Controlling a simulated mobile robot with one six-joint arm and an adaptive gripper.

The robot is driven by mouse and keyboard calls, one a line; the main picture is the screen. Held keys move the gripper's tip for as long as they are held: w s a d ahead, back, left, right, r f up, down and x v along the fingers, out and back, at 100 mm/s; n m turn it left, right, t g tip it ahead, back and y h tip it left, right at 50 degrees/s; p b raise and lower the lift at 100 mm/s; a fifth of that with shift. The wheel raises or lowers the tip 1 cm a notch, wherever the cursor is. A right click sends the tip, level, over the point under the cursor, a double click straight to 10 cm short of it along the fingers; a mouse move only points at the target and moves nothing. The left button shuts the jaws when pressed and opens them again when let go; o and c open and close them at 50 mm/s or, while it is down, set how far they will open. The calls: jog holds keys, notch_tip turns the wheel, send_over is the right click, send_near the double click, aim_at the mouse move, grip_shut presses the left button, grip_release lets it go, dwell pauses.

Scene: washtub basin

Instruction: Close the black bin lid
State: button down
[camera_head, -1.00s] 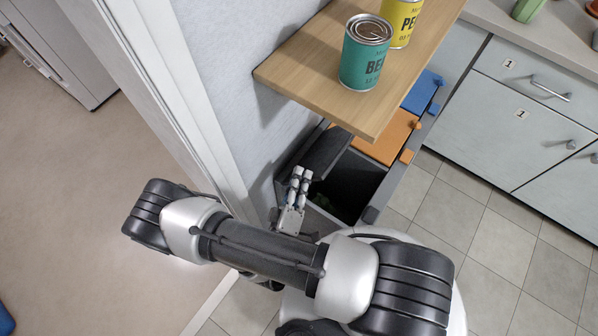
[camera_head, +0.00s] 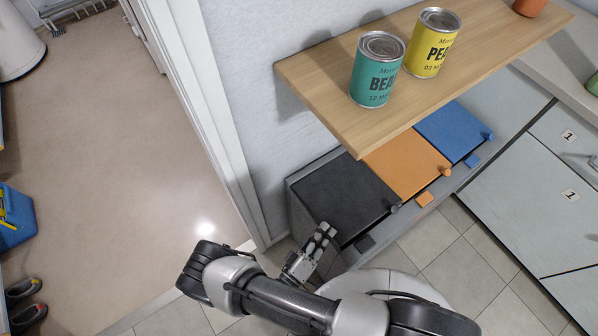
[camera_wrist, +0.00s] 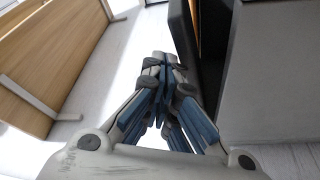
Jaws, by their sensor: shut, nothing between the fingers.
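An orange lid (camera_head: 405,165) and a blue lid (camera_head: 450,132) lie shut beside the black one. A wooden shelf (camera_head: 330,95) overhangs the bins, bearing a teal can (camera_head: 377,70) and a yellow can (camera_head: 434,42). A wall and door frame stand left; open floor lies beyond.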

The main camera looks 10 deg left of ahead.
jog(key=shift+s+d+f, duration=0.1)
jog(key=shift+d+f, duration=0.05)
jog(key=shift+f, duration=0.75)
jog(key=shift+s+d+f, duration=0.1)
jog(key=shift+f, duration=0.8)
